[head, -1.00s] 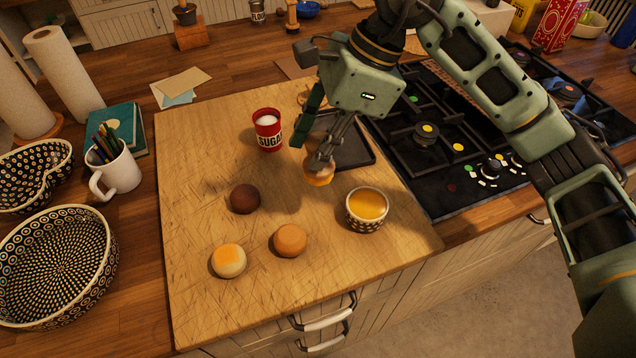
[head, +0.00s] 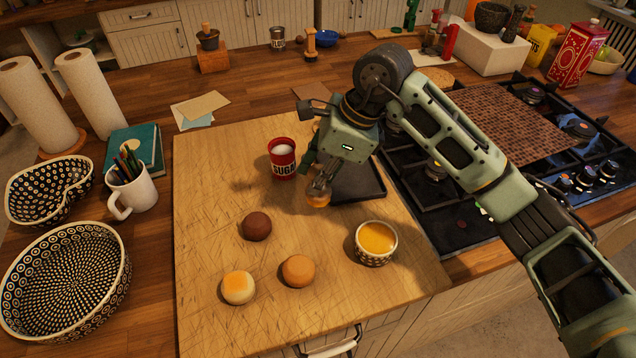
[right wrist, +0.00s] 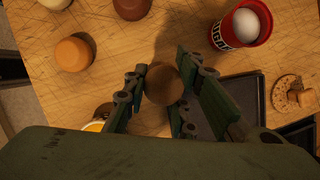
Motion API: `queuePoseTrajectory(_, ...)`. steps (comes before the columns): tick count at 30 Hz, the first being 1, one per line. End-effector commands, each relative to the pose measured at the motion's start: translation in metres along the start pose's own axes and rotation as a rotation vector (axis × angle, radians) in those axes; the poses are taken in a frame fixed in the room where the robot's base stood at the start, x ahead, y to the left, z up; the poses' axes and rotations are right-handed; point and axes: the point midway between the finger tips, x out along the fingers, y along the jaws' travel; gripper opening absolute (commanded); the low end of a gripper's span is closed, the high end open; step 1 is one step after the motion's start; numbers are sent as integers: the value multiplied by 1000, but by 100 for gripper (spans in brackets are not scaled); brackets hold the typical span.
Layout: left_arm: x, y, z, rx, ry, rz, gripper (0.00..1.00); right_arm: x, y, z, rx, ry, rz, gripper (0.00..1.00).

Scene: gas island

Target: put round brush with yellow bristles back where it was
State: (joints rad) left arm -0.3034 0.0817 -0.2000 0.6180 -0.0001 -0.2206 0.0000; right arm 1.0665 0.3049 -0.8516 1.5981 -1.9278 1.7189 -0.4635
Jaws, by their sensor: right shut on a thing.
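My right gripper (head: 318,192) is shut on the round brush (head: 318,200). Its yellow-orange underside shows below the fingertips in the head view. In the right wrist view the brush's round brown top (right wrist: 163,84) sits between the fingers (right wrist: 160,88). The brush is over the wooden cutting board (head: 215,190), in front of and right of the red sugar can (head: 283,160). I cannot tell whether it touches the board. My left gripper is not in view.
Three round balls or buns, dark brown (head: 257,226), orange (head: 298,271) and pale (head: 238,288), lie at the board's front. A bowl of yellow content (head: 376,243) stands right of them. The board's left side is clear.

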Motion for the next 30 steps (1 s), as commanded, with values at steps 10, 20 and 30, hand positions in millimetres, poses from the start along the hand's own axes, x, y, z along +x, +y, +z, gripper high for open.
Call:
queuePoseTrajectory(10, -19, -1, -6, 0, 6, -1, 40, 36, 1, -14, 1, 0, 2, 3)
queuePoseTrajectory(20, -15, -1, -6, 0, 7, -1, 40, 40, 0, -16, -1, 0, 0, 3)
queuePoseTrajectory(30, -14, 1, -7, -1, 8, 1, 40, 41, 0, -16, -1, 1, 1, 43)
